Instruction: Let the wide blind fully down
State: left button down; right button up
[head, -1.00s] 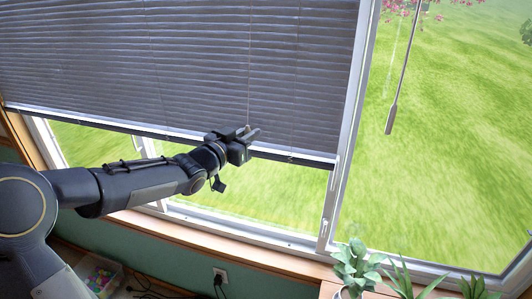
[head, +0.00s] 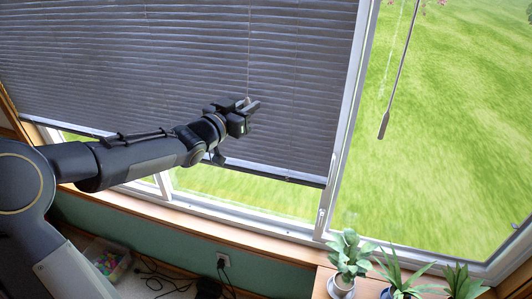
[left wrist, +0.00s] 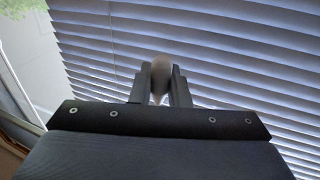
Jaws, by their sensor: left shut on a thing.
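The wide blind (head: 150,60) is dark grey with horizontal slats and covers most of the left window in the head view. Its bottom rail (head: 275,174) hangs above the sill, with a strip of window uncovered below it. My left gripper (head: 251,105) is in front of the blind's lower right part. In the left wrist view its fingers (left wrist: 161,92) are shut on a pale, rounded cord pull (left wrist: 161,70). A thin cord (head: 249,55) runs up from the gripper in the head view. The cord's top is out of view. My right gripper is not in view.
A hanging wand (head: 396,80) is in front of the uncovered right window. Potted plants (head: 348,255) stand at the lower right below the window. The wooden sill (head: 200,220) is below the blind. A bin of colourful items (head: 107,257) and cables are on the floor.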

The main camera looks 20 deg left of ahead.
pick_arm(q)
jog(key=shift+r, duration=0.75)
jog(key=shift+f, duration=0.1)
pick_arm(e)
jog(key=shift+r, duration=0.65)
pick_arm(q)
notch_tip(320, 180, up, 9)
